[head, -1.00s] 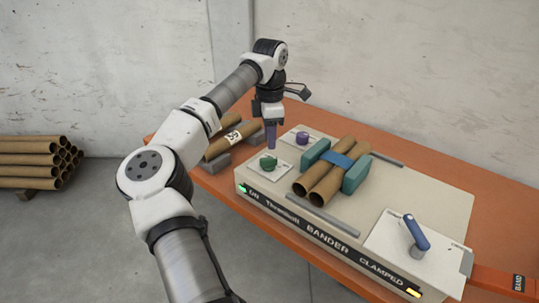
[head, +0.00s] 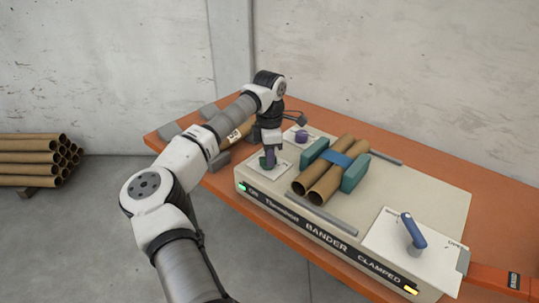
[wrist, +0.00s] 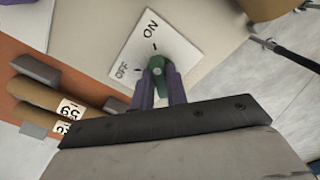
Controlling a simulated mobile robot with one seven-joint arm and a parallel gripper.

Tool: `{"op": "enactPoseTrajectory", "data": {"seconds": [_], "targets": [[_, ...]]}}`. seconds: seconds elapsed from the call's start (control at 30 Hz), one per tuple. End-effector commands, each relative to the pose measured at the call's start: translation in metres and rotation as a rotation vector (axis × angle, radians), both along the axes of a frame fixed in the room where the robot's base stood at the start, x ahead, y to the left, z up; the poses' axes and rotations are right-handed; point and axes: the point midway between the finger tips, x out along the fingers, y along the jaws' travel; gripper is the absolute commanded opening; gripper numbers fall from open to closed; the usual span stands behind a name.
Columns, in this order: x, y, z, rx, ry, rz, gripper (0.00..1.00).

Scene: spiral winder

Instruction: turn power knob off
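The green power knob (wrist: 158,71) sits on a white plate (wrist: 133,62) marked ON and OFF in the wrist view. Its handle lies roughly along the line toward the ON side. My gripper (wrist: 161,80) is down at the knob, with one purple finger on each side of the handle. The gap between the fingers is about the handle's width; whether they press on it I cannot tell. In the head view my gripper (head: 270,160) mostly hides the green knob (head: 264,163). The green light (head: 243,187) by the ON word on the machine's front is lit.
A purple knob (head: 301,137) stands just behind on its own plate. Brown tubes (head: 330,176) with a blue band lie between teal blocks to the right. A blue lever (head: 413,231) is at the front right. Labelled tubes (wrist: 48,98) lie beside the machine.

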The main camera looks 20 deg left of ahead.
Motion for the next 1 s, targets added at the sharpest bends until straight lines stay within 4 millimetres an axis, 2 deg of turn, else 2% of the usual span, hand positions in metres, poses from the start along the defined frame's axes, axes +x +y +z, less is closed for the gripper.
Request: {"op": "enactPoseTrajectory", "data": {"seconds": [0.1, 0.47, 0.67, 1.0], "targets": [[-0.0003, -0.0003, 0.0002, -0.001, 0.002, -0.001, 0.00], [-0.0001, 0.0001, 0.0003, 0.001, 0.002, 0.045, 0.00], [0.0007, 0.0004, 0.0004, 0.001, 0.000, 0.161, 0.00], [0.0016, 0.0018, 0.0003, 0.001, 0.001, 0.470, 0.00]]}}
